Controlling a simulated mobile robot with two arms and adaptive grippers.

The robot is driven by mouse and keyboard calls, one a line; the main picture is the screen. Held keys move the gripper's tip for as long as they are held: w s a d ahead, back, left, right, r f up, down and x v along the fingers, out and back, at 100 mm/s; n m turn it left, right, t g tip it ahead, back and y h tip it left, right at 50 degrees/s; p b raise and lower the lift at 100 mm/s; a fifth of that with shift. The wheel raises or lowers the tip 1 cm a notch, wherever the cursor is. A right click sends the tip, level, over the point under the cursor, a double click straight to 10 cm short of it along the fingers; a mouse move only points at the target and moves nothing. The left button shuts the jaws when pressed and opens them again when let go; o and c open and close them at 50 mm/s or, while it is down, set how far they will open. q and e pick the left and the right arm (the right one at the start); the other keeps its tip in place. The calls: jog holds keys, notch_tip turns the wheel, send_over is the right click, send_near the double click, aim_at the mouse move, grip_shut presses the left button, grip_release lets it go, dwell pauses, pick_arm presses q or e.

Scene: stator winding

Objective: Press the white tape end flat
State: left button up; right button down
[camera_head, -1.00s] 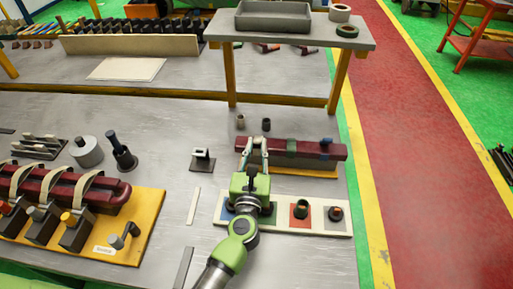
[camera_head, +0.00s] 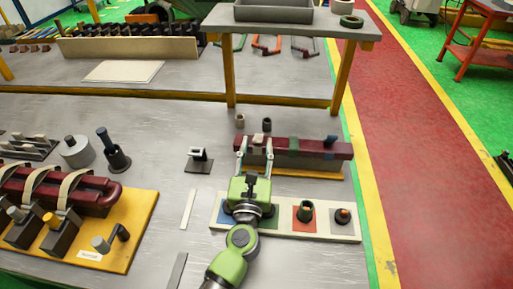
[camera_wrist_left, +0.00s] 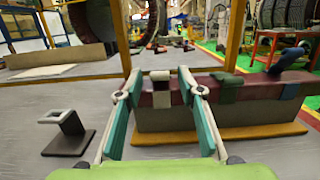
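A dark red bar (camera_head: 312,148) lies on a grey block with a yellow base. The white tape (camera_wrist_left: 160,77) is wrapped over the bar near its left end; its pale upper part shows between my fingers in the wrist view. A green tape (camera_wrist_left: 227,86) and a blue tape (camera_wrist_left: 290,66) sit farther right on the bar; the blue one has a piece sticking up. My left gripper (camera_head: 255,146) is open, with its fingers apart in front of the bar on either side of the white tape. Nothing is held between them. My right gripper is not in view.
A pale strip with coloured squares (camera_head: 333,233) lies under my left wrist, holding small dark parts. A small metal stand (camera_head: 199,160) is left of the bar. Two small cups stand behind it. A raised shelf (camera_head: 300,29) stands at the back. A yellow fixture board (camera_head: 139,232) is at left.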

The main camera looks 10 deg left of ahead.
pick_arm(q)
jog(key=s, duration=0.4)
jog(key=s+f, duration=0.1)
jog(key=s, duration=0.7)
jog(key=shift+f, duration=0.25)
